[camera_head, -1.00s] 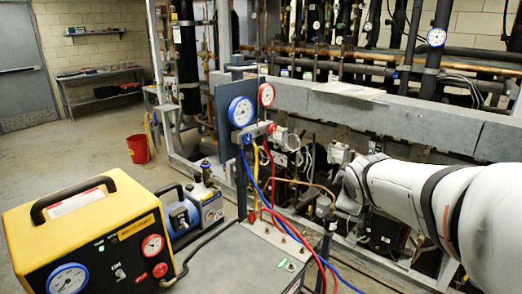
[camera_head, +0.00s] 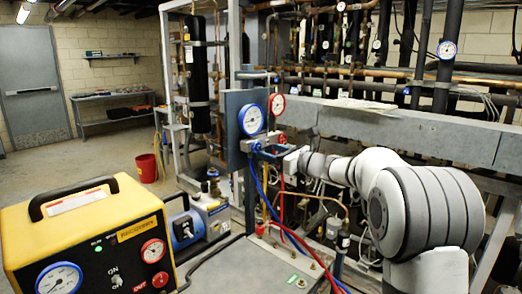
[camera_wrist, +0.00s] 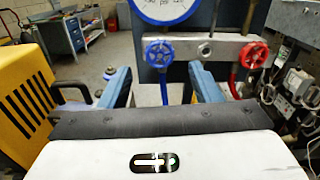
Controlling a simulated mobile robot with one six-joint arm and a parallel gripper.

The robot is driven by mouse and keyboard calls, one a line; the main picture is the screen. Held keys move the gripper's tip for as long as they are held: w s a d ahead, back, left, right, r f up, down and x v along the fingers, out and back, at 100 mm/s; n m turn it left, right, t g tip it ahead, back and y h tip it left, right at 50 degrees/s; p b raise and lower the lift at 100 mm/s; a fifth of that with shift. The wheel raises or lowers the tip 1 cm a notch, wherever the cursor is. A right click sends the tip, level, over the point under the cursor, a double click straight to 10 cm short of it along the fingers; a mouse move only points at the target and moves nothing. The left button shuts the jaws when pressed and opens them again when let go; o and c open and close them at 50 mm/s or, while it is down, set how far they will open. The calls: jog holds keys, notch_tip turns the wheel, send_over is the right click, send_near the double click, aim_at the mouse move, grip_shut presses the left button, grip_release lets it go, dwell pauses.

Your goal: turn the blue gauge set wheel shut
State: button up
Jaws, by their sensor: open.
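The blue gauge set wheel (camera_wrist: 158,53) is on the left of the metal manifold (camera_wrist: 206,50) in the wrist view, under the blue-rimmed gauge (camera_wrist: 165,8). My gripper (camera_wrist: 160,72) is open, its two blue fingers apart to the left and right just below the wheel in the picture. The wheel appears between them and a little beyond; I cannot tell any contact. In the head view my gripper (camera_head: 268,152) is at the manifold below the blue-rimmed gauge (camera_head: 251,119), and the wheel is hard to make out there.
A red wheel (camera_wrist: 254,55) is close on the right of the same manifold. Blue and red hoses (camera_head: 282,200) hang below it. Pipes and a long grey beam (camera_head: 410,133) lie behind my arm. A yellow recovery unit (camera_head: 95,225) stands at the front left.

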aim_at(258, 148)
jog(key=x, duration=0.4)
jog(key=shift+w+a+p, duration=0.1)
jog(key=shift+w+p, duration=0.05)
jog(key=shift+p, duration=0.15)
jog(key=shift+c, duration=0.4)
jog(key=c, duration=0.9)
jog(key=shift+a, duration=0.15)
